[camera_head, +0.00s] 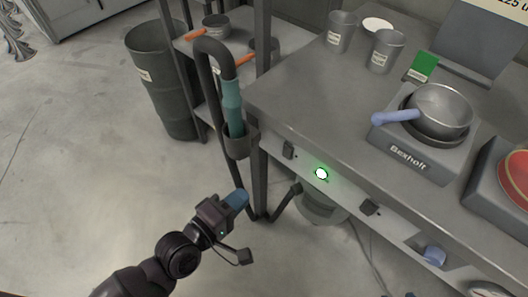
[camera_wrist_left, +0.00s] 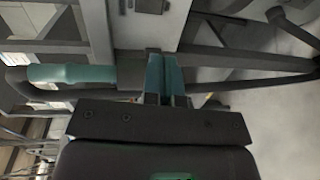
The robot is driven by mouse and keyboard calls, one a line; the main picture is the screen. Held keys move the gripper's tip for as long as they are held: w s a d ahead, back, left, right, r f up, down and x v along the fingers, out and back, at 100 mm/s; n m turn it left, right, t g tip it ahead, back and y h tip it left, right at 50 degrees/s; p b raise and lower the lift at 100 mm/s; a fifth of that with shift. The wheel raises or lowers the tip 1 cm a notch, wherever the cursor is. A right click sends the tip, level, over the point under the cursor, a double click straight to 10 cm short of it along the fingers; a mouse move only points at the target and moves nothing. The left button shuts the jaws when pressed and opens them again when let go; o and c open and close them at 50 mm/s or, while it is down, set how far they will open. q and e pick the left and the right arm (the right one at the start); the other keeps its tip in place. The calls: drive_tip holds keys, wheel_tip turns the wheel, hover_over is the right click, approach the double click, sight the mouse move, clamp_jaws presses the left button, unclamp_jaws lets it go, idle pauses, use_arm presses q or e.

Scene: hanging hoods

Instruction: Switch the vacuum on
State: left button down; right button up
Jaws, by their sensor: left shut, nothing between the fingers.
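The vacuum's dark hose (camera_head: 203,85) loops up to a teal handle (camera_head: 233,105) resting in a holder at the bench's left corner. The handle also shows in the left wrist view (camera_wrist_left: 72,73). A grey canister (camera_head: 320,207), apparently the vacuum body, stands under the bench, partly hidden. The bench front carries a dark switch (camera_head: 289,150) and a white round button (camera_head: 321,174) with a green glow. My left gripper (camera_head: 238,199) is shut and empty, below and left of the button, apart from the panel. Its blue fingertips show in the wrist view (camera_wrist_left: 165,73). My right gripper is not identifiable.
The steel bench (camera_head: 310,98) holds a scale with a pan (camera_head: 440,108), metal cups (camera_head: 341,32) and a green block (camera_head: 423,66). A dark bin (camera_head: 163,83) and a shelf stand left of it. A bench leg (camera_head: 261,172) is near my gripper. Floor at left is clear.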

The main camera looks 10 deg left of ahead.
sight(285, 157)
use_arm(q)
drive_tip(key=shift+b+x, duration=1.4)
drive_tip(key=shift+x, duration=5.65)
use_arm(e)
drive_tip(key=shift+w+a+f+n, duration=0.3)
drive_tip(key=shift+w+f+n, duration=0.05)
drive_tip(key=shift+w+n, duration=0.15)
use_arm(q)
drive_tip(key=shift+w+a, duration=0.1)
drive_tip(key=shift+a, duration=0.05)
use_arm(e)
drive_tip(key=shift+s, duration=0.15)
